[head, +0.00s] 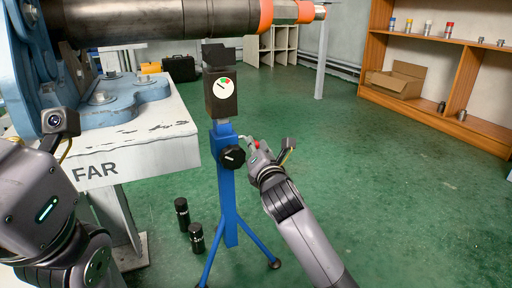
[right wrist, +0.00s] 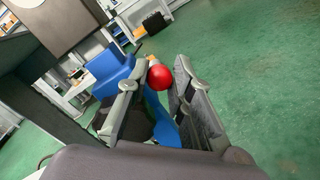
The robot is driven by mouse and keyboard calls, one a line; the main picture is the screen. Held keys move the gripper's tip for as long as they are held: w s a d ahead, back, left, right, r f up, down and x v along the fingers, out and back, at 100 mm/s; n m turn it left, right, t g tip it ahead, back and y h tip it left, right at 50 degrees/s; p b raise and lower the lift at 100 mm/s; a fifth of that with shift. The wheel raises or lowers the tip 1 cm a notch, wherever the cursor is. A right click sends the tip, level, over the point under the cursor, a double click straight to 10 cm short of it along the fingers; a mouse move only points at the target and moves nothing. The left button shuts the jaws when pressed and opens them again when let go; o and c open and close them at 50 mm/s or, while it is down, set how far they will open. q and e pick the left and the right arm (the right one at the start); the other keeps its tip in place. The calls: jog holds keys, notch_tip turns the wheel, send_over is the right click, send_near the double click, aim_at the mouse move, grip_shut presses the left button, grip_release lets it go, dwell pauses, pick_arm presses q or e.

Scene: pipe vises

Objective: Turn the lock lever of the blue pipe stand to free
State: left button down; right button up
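The blue pipe stand (head: 228,190) stands upright on splayed legs, with a black head carrying a white dial (head: 223,86) with green and red marks. A black knob (head: 232,157) is on its post. The lock lever ends in a red ball (head: 257,144), just right of the post; the ball also shows in the right wrist view (right wrist: 160,77). My right gripper (head: 262,158) is at the lever. In the right wrist view its fingers are apart, with the ball between their tips; I cannot tell whether they touch it. My left arm is at the left edge, its fingers not visible.
A dark pipe (head: 160,18) with an orange-ringed end runs above the stand. A blue vise (head: 110,97) sits on a white bench marked FAR (head: 150,150). The green floor to the right is clear, up to a wooden shelf (head: 430,60).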

grip_shut()
dwell(0.5)
